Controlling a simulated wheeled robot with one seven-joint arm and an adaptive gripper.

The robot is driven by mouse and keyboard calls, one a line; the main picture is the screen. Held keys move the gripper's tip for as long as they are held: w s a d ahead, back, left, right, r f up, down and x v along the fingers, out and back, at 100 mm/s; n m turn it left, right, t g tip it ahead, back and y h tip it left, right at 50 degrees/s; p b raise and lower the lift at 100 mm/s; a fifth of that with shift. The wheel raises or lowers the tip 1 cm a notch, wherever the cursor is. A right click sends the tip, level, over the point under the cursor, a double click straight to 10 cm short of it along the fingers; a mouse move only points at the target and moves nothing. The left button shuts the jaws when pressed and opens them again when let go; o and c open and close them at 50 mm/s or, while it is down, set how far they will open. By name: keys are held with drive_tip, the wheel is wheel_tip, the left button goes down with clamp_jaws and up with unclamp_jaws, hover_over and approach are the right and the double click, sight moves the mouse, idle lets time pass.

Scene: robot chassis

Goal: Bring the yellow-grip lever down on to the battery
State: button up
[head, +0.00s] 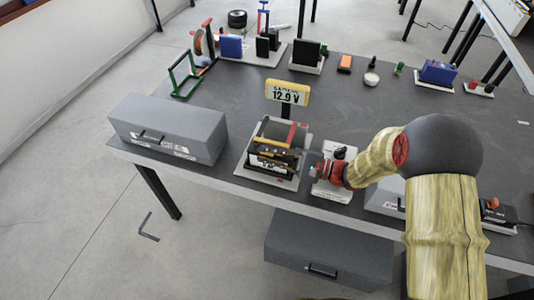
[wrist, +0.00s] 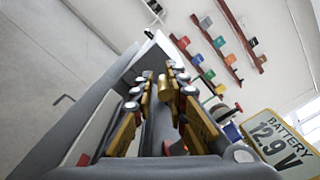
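The battery (head: 274,131) is a dark block on a pale base near the table's front edge. A red strip (head: 298,134) stands at its right side. My gripper (head: 262,156) is at the battery's front side, reaching in from the right. In the wrist view, a short yellow piece (wrist: 165,88), perhaps the lever's grip, shows between the ends of the two gold-coloured fingers (wrist: 160,84). I cannot tell whether both fingers touch it.
A sign reading 12.9 V (head: 287,93) stands behind the battery. A grey toolbox (head: 168,128) sits to the left. A white-based switch (head: 335,172) is just right, beside my wrist. The table middle (head: 225,95) is clear. Several small items line the back.

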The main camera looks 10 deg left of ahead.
drive_tip(key=shift+o, duration=1)
drive_tip(key=shift+w+d, duration=0.1)
drive_tip(key=shift+w, duration=0.15)
